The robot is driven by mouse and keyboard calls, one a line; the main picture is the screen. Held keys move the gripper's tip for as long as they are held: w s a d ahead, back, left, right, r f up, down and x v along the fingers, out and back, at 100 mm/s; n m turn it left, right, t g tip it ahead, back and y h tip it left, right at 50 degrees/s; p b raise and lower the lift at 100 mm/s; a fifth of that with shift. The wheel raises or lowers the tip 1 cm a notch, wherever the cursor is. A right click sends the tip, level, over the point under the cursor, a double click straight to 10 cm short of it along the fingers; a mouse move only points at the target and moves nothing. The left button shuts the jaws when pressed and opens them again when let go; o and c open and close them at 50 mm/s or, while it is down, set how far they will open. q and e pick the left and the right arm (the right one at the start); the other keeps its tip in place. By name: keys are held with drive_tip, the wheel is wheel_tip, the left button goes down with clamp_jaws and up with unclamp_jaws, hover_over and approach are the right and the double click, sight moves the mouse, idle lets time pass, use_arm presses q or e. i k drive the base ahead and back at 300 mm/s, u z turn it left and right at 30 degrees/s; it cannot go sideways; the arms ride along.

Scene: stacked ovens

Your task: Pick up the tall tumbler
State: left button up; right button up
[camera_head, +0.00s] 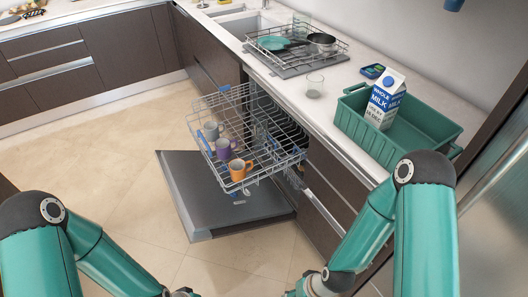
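A clear glass (315,86) stands upright on the white counter, left of the green crate. A second clear glass (301,25) stands farther back at the dish rack; its lower part is hard to make out. I cannot tell for certain which one is the tall tumbler. My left gripper (183,292) is barely in view at the bottom edge. My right gripper (298,292) is also mostly cut off by the bottom edge. Both are far from the glasses, and their fingers do not show clearly.
The dishwasher door (215,210) is open, with its upper rack (276,158) pulled out holding several mugs. A green crate (437,128) with a milk carton (384,100) stands on the counter. A dish rack (290,62) holds a plate and a pot. The floor at left is clear.

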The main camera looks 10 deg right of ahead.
sight(261, 125)
drive_tip(key=z, duration=0.05)
drive_tip(key=k, duration=0.15)
drive_tip(key=i, duration=0.65)
drive_tip(key=u, duration=0.75)
drive_tip(key=i, duration=0.55)
drive_tip(key=z, duration=0.1)
